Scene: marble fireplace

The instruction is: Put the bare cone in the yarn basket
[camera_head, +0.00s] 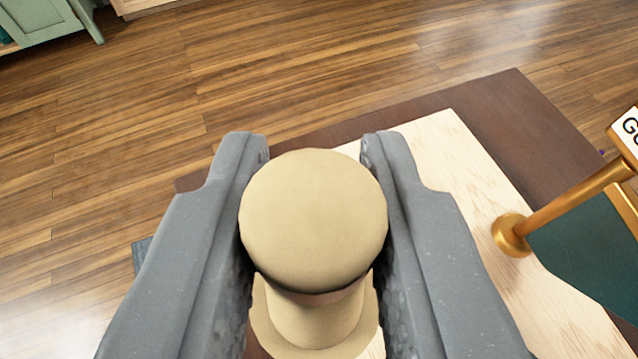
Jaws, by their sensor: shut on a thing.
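A beige object (313,220), which I take to be the bare cone, sits between the two grey fingers of my gripper (313,150). It has a smooth round top, a narrower neck and a wider base below. My gripper is shut on it at the round top, with one finger on each side. The lower part is partly hidden by the top, and I cannot tell whether its base touches the surface below. The yarn basket is not in view.
Below is a pale wood surface (450,160) on a dark brown top (510,115). A gold post (565,210) with a lettered sign (627,130) stands at the right, beside a dark teal panel (590,240). A green cabinet (45,20) stands far left on the open wooden floor.

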